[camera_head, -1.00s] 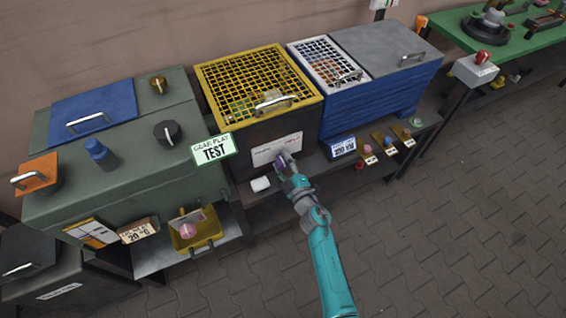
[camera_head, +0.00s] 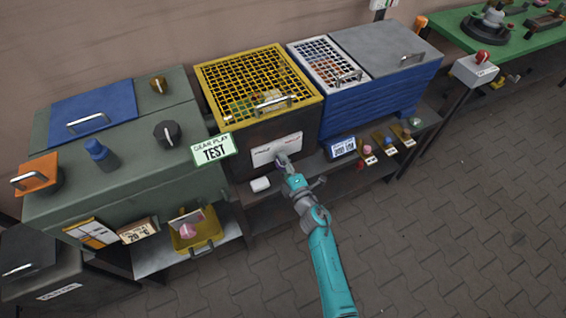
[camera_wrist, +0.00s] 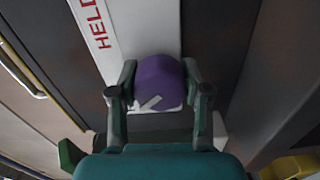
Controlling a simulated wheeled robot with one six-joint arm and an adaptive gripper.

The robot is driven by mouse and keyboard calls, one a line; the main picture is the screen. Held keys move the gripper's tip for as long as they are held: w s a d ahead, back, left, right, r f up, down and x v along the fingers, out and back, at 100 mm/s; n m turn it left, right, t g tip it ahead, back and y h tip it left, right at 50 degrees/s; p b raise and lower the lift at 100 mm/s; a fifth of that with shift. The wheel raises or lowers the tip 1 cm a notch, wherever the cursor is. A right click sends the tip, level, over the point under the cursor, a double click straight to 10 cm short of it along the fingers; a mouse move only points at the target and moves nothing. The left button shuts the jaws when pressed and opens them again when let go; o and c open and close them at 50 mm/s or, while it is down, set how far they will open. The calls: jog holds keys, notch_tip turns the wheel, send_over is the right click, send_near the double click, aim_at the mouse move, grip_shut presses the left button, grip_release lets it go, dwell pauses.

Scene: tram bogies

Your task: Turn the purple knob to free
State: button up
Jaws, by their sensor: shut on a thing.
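The purple knob (camera_wrist: 158,82) sits on a white label plate (camera_wrist: 142,25) on the front of the dark box with the yellow grid lid. Red letters reading "HELD" show on the plate in the wrist view. A white pointer mark on the knob aims to the lower left in that view. My gripper (camera_wrist: 160,88) has one finger on each side of the knob and is shut on it. In the head view my gripper (camera_head: 284,163) covers most of the knob, and the plate (camera_head: 276,149) shows behind it.
The yellow grid lid (camera_head: 258,84) has a metal handle above my gripper. A small white block (camera_head: 261,184) lies on the shelf at the left. Paved floor (camera_head: 450,230) is clear in front.

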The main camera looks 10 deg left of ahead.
dwell(0.3)
jog(key=o, duration=1.2)
jog(key=shift+c, duration=0.2)
jog(key=shift+s, duration=0.1)
jog(key=v, duration=1.2)
